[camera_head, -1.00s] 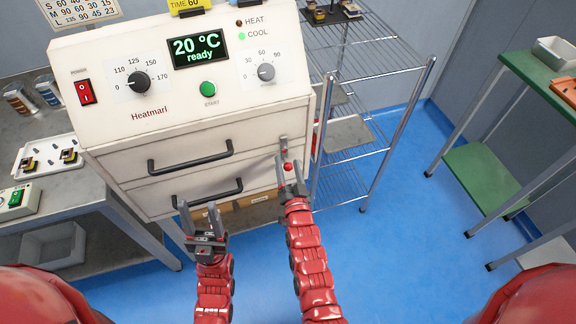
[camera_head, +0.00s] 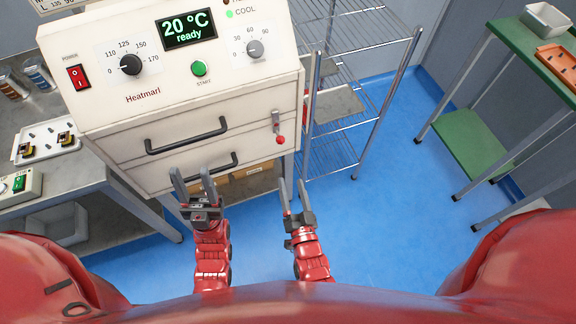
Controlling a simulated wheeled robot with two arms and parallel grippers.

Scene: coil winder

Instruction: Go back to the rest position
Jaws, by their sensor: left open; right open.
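My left gripper (camera_head: 193,183) is open and empty, its fingers pointing up toward the front of the Heatmarl oven (camera_head: 200,139), in front of the lower drawer handle (camera_head: 208,174). From this view I cannot tell the exact gap to that handle. My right gripper (camera_head: 293,196) is open and empty over the blue floor, below and apart from the red-tipped lever (camera_head: 278,130) on the oven's right side. Both grippers are low in front of my red body.
The oven's display (camera_head: 188,29) reads 20 °C ready. A wire shelf rack (camera_head: 345,100) stands right of the oven. A grey bench (camera_head: 88,180) with a white tray (camera_head: 45,141) is at left. A green table (camera_head: 510,40) is at right. Blue floor between is clear.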

